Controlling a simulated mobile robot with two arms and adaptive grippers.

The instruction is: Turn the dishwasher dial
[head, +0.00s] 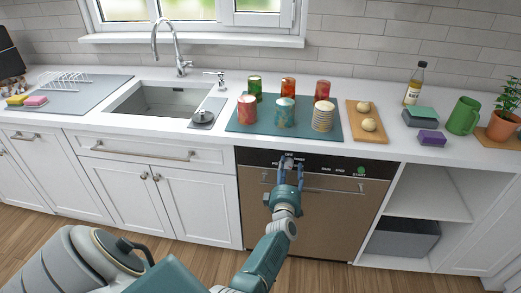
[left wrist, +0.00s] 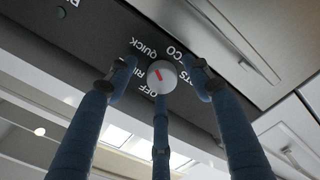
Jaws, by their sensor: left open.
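The dishwasher (head: 330,212) has a brown front below a black control strip under the counter. In the left wrist view its white round dial (left wrist: 161,78) has a red mark and sits among labels including OFF, QUICK and ECO, some partly covered by my fingers. Which label the mark points at I cannot tell for sure. My left gripper (head: 288,166) is at the control strip in the head view, largely hiding the dial. In the left wrist view its three blue fingers (left wrist: 160,85) are spread around the dial; contact is not clear. My right gripper is not in view.
A long handle bar (head: 335,190) crosses the dishwasher door below the strip. Above, a teal mat (head: 240,126) holds several cans near the counter edge. A green START button (head: 361,170) is right on the strip. Open shelves (head: 425,200) stand to the right.

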